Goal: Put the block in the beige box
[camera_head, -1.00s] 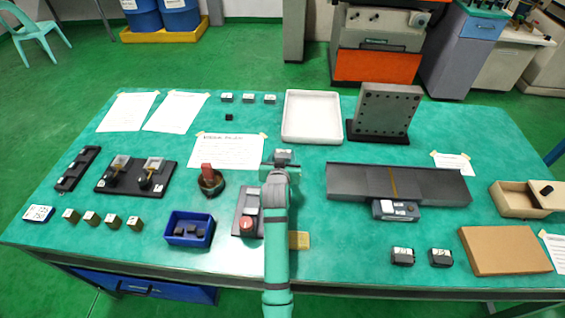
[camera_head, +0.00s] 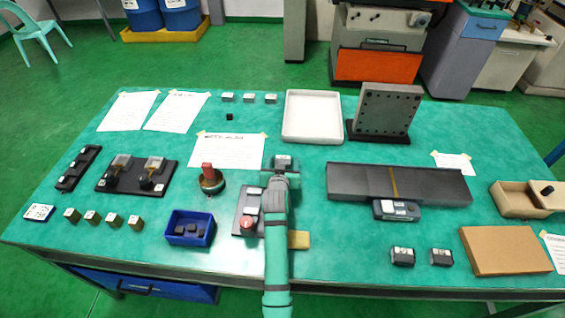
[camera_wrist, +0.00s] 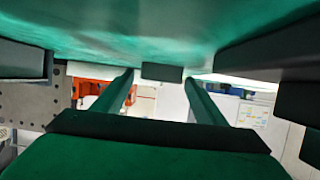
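My gripper (camera_head: 283,166) is low over the middle of the table, left of the long dark grey rail. In the wrist view its two green fingers (camera_wrist: 160,84) stand apart, and a dark block (camera_wrist: 162,72) shows between the tips with small gaps on both sides. A dark piece with a pale top (camera_head: 284,159) shows at the gripper's end in the head view; I cannot tell if it is the same block. The beige box (camera_head: 512,203) is at the right edge, its left part open and a lid with a black knob over its right.
The grey rail (camera_head: 345,182) with a device in front lies between my gripper and the box. A white tray (camera_head: 312,140) and an upright drilled plate (camera_head: 388,107) stand behind. A blue bin (camera_head: 190,240), a red-handled device (camera_head: 209,180) and a cardboard box (camera_head: 505,250) are nearby.

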